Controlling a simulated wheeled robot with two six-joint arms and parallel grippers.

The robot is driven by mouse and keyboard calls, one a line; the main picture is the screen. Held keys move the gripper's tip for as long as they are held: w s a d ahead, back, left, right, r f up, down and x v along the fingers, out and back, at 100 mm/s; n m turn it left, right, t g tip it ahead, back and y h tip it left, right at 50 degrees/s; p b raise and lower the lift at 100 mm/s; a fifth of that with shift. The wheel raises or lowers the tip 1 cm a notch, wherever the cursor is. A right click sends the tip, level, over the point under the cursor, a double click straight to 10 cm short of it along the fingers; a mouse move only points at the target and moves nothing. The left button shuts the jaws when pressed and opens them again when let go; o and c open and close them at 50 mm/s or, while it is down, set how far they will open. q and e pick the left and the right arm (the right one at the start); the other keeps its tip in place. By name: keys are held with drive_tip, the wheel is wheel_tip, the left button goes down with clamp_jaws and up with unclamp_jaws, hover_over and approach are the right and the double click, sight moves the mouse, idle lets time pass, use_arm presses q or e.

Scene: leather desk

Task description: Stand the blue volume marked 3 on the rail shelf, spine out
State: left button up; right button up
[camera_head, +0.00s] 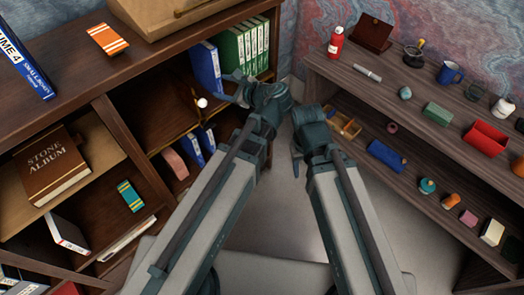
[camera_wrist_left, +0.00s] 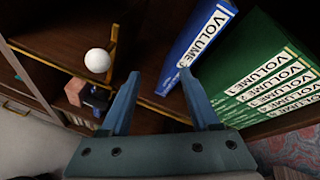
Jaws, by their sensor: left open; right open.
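A blue volume (camera_head: 205,68) stands upright on the upper shelf at the left end of a row of green volumes. A brass rail (camera_wrist_left: 50,63) runs along the shelf edge left of the fingers. My right gripper (camera_head: 308,122) is open, its fingers partly hidden.
Green volumes (camera_head: 240,50) stand right of the blue one. A white ball (camera_head: 202,103) is by the rail. A blue VOLUME 4 (camera_head: 25,62) lies on top of the case. Blue books (camera_head: 194,152) stand on a lower shelf. A cluttered shelf unit (camera_head: 400,105) stands right.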

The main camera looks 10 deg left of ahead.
use_arm(q)
drive_tip(key=s+d+f+n+g+h, duration=0.7)
drive_tip(key=s+d+f+n+h, duration=0.3)
drive_tip(key=s+d+f+n, duration=0.3)
drive_tip(key=s+d+n, duration=0.1)
drive_tip(key=s, duration=0.2)
drive_tip(key=shift+s+d+f+n+g, duration=0.3)
drive_tip(key=shift+s+d+f+n, duration=0.05)
drive_tip(key=shift+s+f+n, duration=0.05)
wheel_tip(320, 180, up, 14)
drive_tip(key=p, duration=1.3)
drive_tip(key=shift+f+p, duration=0.15)
drive_tip(key=shift+p, duration=0.2)
